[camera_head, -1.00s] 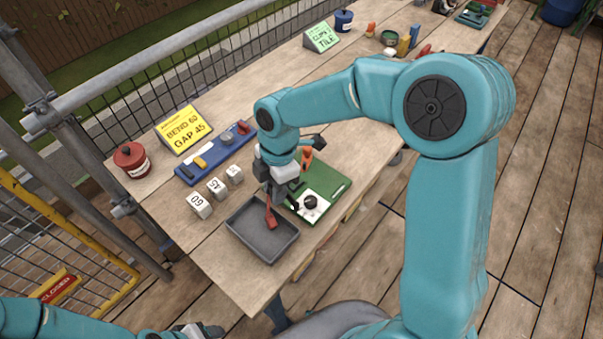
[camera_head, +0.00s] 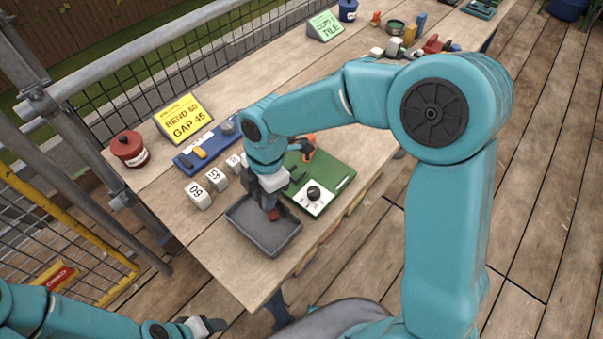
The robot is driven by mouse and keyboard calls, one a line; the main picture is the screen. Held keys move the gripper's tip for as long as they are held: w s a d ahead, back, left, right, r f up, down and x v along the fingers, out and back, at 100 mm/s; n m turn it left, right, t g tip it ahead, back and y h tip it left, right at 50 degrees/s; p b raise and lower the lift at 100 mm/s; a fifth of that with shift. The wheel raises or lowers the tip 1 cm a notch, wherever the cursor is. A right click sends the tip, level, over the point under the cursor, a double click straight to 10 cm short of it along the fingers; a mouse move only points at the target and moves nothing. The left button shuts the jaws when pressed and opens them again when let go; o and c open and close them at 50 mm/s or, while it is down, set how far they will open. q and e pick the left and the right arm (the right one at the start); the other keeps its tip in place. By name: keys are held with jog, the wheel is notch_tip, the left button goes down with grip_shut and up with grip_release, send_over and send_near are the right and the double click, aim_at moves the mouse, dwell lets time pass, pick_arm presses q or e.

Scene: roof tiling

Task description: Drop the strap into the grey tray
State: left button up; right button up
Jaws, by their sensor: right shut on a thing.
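The grey tray (camera_head: 254,237) sits at the near end of the wooden bench. My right gripper (camera_head: 269,208) points down over the tray's upper right part. It is shut on the strap (camera_head: 274,215), a small red piece showing just below the fingers. Most of the strap is hidden by the gripper, and I cannot tell whether it touches the tray floor. The rest of the tray looks empty. My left gripper (camera_head: 208,326) is at the bottom of the view, away from the bench, and its jaws are too small to read.
A green board (camera_head: 335,178) with a white dial plate (camera_head: 312,198) lies right of the tray. White number blocks (camera_head: 198,195), a blue tray (camera_head: 190,164), a red pot (camera_head: 129,150) and a yellow sign (camera_head: 184,118) stand behind it. Bare bench lies in front.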

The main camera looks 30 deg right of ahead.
jog(key=shift+w+f, duration=0.1)
jog(key=o, duration=0.9)
jog(key=r, duration=0.5)
jog(key=d+r, duration=0.1)
jog(key=r, duration=0.4)
jog(key=d+r, duration=0.1)
jog(key=r, duration=0.5)
jog(key=shift+w+d+r+p, duration=0.1)
jog(key=shift+w+d+p, duration=0.15)
jog(key=shift+p, duration=0.1)
